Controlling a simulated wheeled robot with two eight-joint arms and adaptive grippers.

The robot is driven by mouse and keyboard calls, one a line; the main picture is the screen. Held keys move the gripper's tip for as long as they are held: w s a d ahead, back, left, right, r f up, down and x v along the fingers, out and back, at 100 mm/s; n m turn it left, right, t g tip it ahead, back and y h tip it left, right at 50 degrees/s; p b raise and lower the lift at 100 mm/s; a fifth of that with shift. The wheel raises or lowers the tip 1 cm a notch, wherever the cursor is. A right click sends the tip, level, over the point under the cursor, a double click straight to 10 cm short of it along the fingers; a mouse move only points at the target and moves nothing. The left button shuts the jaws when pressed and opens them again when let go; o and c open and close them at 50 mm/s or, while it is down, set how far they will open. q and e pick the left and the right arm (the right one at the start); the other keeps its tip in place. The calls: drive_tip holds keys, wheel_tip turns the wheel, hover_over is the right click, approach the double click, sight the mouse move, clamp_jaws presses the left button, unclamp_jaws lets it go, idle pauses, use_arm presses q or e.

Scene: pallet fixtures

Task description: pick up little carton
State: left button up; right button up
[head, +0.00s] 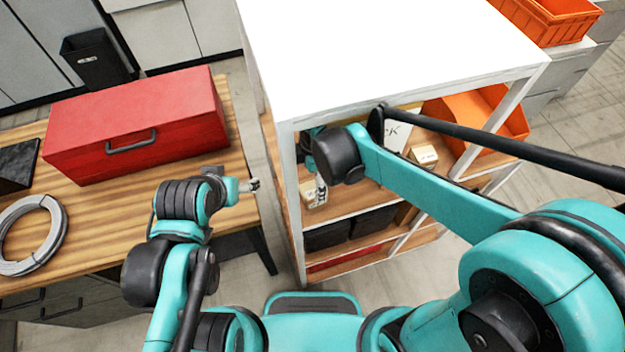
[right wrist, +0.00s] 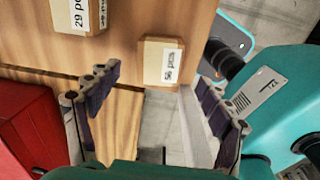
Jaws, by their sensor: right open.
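A little tan carton (right wrist: 163,63) with a white "pcs" label sits on the wooden shelf in the right wrist view, ahead of the gap between my fingers. My right gripper (right wrist: 158,82) is open and empty, with one finger on each side of that gap. In the head view my right gripper (head: 321,186) reaches into the shelf's left bay beside a small carton (head: 307,191), partly covering it. A second carton (right wrist: 77,14), labelled "29 pcs", is cut off at the top left of the wrist view. My left gripper (head: 250,185) is by the table's right edge, its jaws too small to judge.
The white-topped shelf unit (head: 395,50) has posts and a top close around my right arm. Another carton (head: 424,156) and an orange bin (head: 490,118) stand further right.

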sight(313, 187)
drive_tip(key=shift+s+a+n, duration=0.1)
drive_tip(key=shift+a+n, duration=0.4)
drive_tip(key=shift+a, duration=0.05)
drive_tip(key=shift+a+f, duration=0.1)
drive_tip(key=shift+f, duration=0.15)
drive_tip(key=f, duration=0.2)
drive_tip(key=f+b, duration=0.1)
drive_tip(key=f, duration=0.2)
drive_tip(key=d+f, duration=0.1)
drive_tip(key=f, duration=0.1)
drive_tip(key=shift+w+f+b, duration=0.3)
drive_tip(key=shift+f, duration=0.05)
drive_tip(key=shift+s+r, duration=0.1)
drive_tip(key=c, duration=1.4)
